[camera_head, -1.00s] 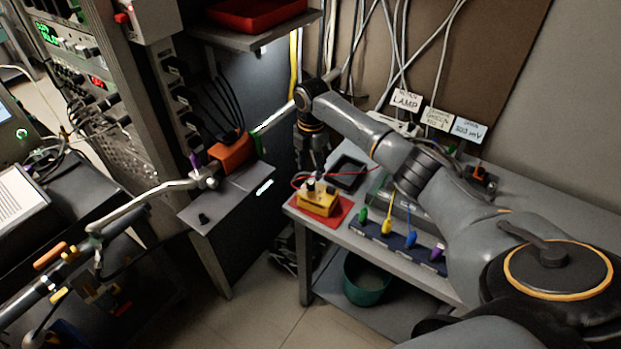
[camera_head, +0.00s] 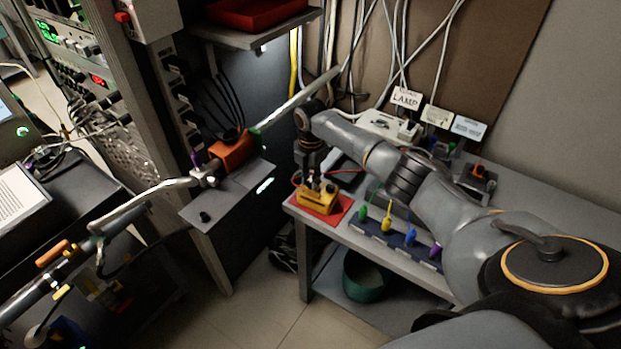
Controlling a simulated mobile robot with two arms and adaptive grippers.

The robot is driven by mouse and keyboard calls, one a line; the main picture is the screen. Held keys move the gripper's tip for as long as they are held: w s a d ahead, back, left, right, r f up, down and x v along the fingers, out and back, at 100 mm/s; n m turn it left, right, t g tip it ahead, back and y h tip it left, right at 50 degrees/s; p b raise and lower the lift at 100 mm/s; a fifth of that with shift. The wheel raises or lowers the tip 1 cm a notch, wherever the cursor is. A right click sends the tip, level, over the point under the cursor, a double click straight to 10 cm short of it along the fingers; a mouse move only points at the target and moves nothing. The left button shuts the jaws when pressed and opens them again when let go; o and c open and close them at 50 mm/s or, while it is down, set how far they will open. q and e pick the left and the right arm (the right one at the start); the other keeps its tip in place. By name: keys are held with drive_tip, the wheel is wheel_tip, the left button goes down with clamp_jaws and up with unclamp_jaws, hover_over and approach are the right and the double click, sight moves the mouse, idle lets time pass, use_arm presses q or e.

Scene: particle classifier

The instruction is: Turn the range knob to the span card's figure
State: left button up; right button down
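A small yellow box (camera_head: 317,203) with dark knobs on top sits on a red mat (camera_head: 341,214) at the near left corner of the bench. My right gripper (camera_head: 314,188) points down onto the top of the box from behind. Its fingertips are at or just above the left knob. Contact and finger opening are too small to tell. A dark knob (camera_head: 331,189) shows to the right of the fingers. My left gripper is not in view.
A dark blue rack (camera_head: 396,236) with green, yellow, blue and purple-handled tools lines the bench's front edge. A teal bin (camera_head: 364,279) stands below. A metal pipe with an orange block (camera_head: 232,151) crosses at left. My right arm covers much of the bench.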

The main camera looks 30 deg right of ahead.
drive_tip(key=shift+r+m, duration=0.1)
drive_tip(key=shift+m, duration=0.2)
drive_tip(key=shift+m+p, duration=0.65)
drive_tip(key=shift+m, duration=0.25)
drive_tip(key=m+p, duration=0.1)
drive_tip(key=m, duration=0.2)
drive_tip(key=shift+w+m, duration=0.1)
drive_tip(key=shift+m, duration=0.2)
drive_tip(key=m+p, duration=0.1)
drive_tip(key=m, duration=0.2)
drive_tip(key=shift+m+p, duration=0.3)
drive_tip(key=shift+p, duration=0.1)
drive_tip(key=m+p, duration=0.1)
drive_tip(key=m, duration=0.2)
drive_tip(key=shift+m, duration=0.3)
drive_tip(key=m+p, duration=0.1)
drive_tip(key=m, duration=0.2)
drive_tip(key=shift+m, duration=0.3)
drive_tip(key=m, duration=0.3)
drive_tip(key=shift+m+p, duration=0.3)
drive_tip(key=shift+p, duration=0.1)
drive_tip(key=m, duration=0.6)
drive_tip(key=shift+w+p, duration=0.1)
drive_tip(key=shift+p, duration=0.3)
drive_tip(key=shift+d+m, duration=0.1)
drive_tip(key=shift+m, duration=0.3)
